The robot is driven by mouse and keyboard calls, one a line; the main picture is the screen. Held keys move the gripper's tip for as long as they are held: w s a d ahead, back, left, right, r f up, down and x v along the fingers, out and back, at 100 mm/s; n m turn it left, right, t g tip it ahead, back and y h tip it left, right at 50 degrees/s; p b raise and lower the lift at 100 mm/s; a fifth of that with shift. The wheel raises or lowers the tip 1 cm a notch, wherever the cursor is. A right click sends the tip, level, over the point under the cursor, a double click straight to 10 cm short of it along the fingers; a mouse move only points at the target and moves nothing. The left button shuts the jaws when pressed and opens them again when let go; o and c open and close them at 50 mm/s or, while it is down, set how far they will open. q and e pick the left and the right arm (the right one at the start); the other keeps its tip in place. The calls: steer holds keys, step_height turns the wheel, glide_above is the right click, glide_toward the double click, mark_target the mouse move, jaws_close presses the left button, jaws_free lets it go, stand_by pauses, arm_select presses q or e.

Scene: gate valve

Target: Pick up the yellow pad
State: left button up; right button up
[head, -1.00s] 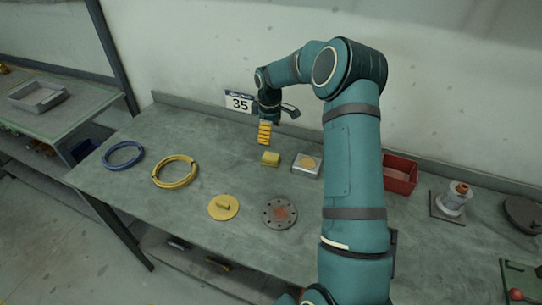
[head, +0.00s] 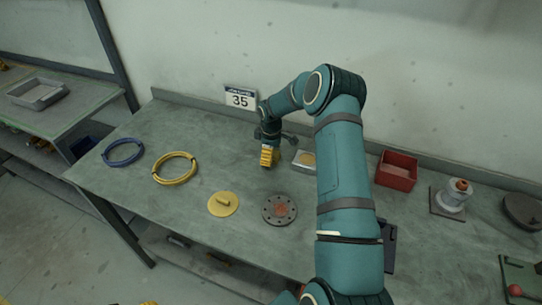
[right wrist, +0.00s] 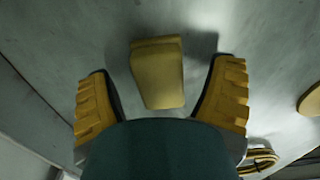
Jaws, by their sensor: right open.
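The yellow pad (right wrist: 157,72) is a small block on the grey workbench (head: 140,190). In the right wrist view it lies between the two yellow ribbed fingers of my right gripper (right wrist: 160,92), with a gap on each side. In the head view my right gripper (head: 269,157) points down at the bench over the pad's spot and hides the pad, or nearly all of it. The right gripper is open and holds nothing. My left gripper is not in view.
A small pale tray with a round yellow piece (head: 304,160) stands just right of the gripper. In front are a yellow disc (head: 223,203) and a dark flange (head: 279,209). Yellow (head: 175,168) and blue (head: 123,152) hose rings lie left; a red bin (head: 396,171) stands right.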

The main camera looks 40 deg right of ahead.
steer(key=c, duration=1.2)
steer(key=shift+c, duration=0.2)
step_height(320, 180, up, 10)
steer(key=o, duration=0.5)
steer(key=c, duration=0.5)
steer(key=shift+a, duration=0.1)
